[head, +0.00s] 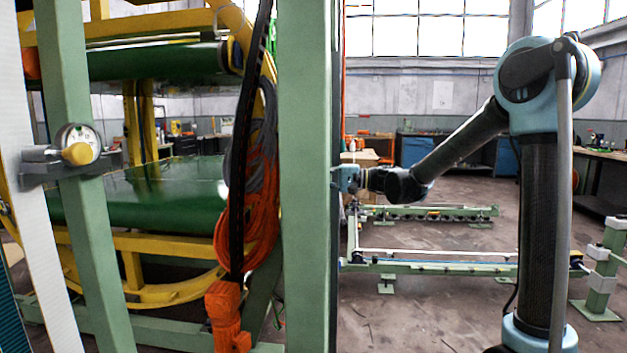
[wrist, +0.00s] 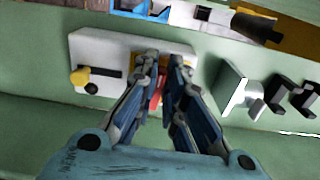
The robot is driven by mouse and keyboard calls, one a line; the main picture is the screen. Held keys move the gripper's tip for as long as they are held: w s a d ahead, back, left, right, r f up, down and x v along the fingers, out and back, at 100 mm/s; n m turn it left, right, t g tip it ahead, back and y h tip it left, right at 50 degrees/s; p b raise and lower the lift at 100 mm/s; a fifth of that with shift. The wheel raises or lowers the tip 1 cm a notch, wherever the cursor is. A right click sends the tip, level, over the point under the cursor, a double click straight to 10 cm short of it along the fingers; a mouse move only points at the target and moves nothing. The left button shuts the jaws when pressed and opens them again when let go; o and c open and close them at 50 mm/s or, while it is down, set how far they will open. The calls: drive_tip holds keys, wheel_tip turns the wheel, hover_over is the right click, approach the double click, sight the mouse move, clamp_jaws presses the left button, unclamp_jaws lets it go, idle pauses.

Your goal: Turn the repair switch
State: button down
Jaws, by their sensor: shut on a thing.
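In the wrist view, a pale switch box (wrist: 118,52) is mounted on a green beam. On its left part is a yellow knob (wrist: 79,77) beside a black bar. On its right part, a red switch handle (wrist: 155,98) with yellow behind it shows between the fingers. My gripper (wrist: 164,62) reaches onto this right part and is shut on the red switch handle; the fingers hide most of it, so its angle cannot be read. In the head view, my gripper's fingers are hidden behind the green post (head: 307,180), and the switch box cannot be seen.
Black and silver brackets (wrist: 238,88) stick out of the beam to the right of my gripper. Colored parts (wrist: 160,10) lie along the top. In the head view, a round gauge (head: 80,144) and orange cables (head: 250,215) are left of the post. Low green frames (head: 450,266) stand on the floor.

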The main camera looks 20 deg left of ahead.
drive_tip(key=shift+f+n, duration=0.15)
drive_tip(key=shift+n, duration=0.25)
drive_tip(key=c, duration=1.7)
unclamp_jaws()
drive_tip(key=v, duration=1.2)
drive_tip(key=shift+f, duration=0.1)
